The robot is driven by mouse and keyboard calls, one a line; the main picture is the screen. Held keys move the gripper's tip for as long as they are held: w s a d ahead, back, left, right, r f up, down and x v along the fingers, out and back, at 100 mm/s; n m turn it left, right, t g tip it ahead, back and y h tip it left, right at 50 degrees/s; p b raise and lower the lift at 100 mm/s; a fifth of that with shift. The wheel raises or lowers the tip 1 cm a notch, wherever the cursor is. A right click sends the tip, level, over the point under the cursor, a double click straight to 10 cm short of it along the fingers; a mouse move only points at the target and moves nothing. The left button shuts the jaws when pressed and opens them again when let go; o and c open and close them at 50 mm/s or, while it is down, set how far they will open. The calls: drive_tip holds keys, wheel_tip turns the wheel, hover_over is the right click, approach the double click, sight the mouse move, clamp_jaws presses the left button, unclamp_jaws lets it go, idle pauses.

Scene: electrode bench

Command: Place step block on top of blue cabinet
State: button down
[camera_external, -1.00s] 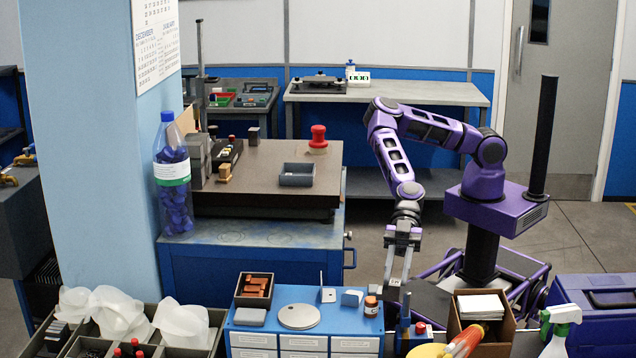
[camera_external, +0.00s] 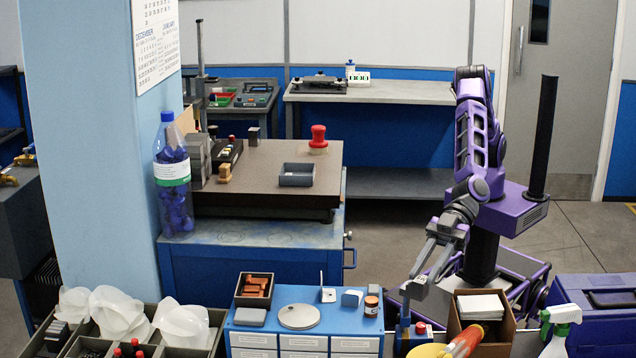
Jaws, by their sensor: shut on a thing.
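My gripper (camera_external: 413,284) points down and to the left, its fingers shut on a small grey piece (camera_external: 412,291), which I take to be the step block. Its shape is too small to make out, and the fingers partly hide it. The piece is in the air to the right of the low blue cabinet (camera_external: 305,342) with pale drawer fronts. The cabinet is at the front, its top below and to the left of my gripper, and the two are apart.
The cabinet top holds a brown-filled tray (camera_external: 254,290), a grey block (camera_external: 250,317), a round disc (camera_external: 299,316), an upright bracket (camera_external: 328,294), a blue-grey block (camera_external: 352,298) and a jar (camera_external: 371,306). A cardboard box (camera_external: 482,325) and spray bottle (camera_external: 560,325) stand right.

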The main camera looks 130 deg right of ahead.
drive_tip(key=shift+w+r+m+h, duration=0.1)
drive_tip(key=shift+w+m+h, duration=0.2)
drive_tip(key=shift+h, duration=0.1)
drive_tip(key=w+d+f+m+h, duration=0.1)
drive_tip(key=w+d+m+h, duration=0.2)
drive_tip(key=d, duration=0.4)
drive_tip(key=w+d+f+m+h, duration=0.1)
drive_tip(key=d+f+m+h, duration=0.1)
drive_tip(key=d+m+h, duration=0.3)
drive_tip(key=shift+n+g, duration=0.3)
drive_tip(key=shift+n, duration=0.4)
drive_tip(key=f, duration=0.3)
drive_tip(key=d+f+b, duration=0.1)
drive_tip(key=f, duration=0.5)
drive_tip(key=shift+w+d+f+b, duration=0.1)
drive_tip(key=shift+d+b, duration=0.05)
drive_tip(key=shift+b, duration=0.2)
drive_tip(key=c, duration=0.7)
unclamp_jaws()
drive_tip(key=shift+o, duration=0.2)
drive_tip(key=v, duration=1.2)
drive_tip(key=shift+p, duration=0.3)
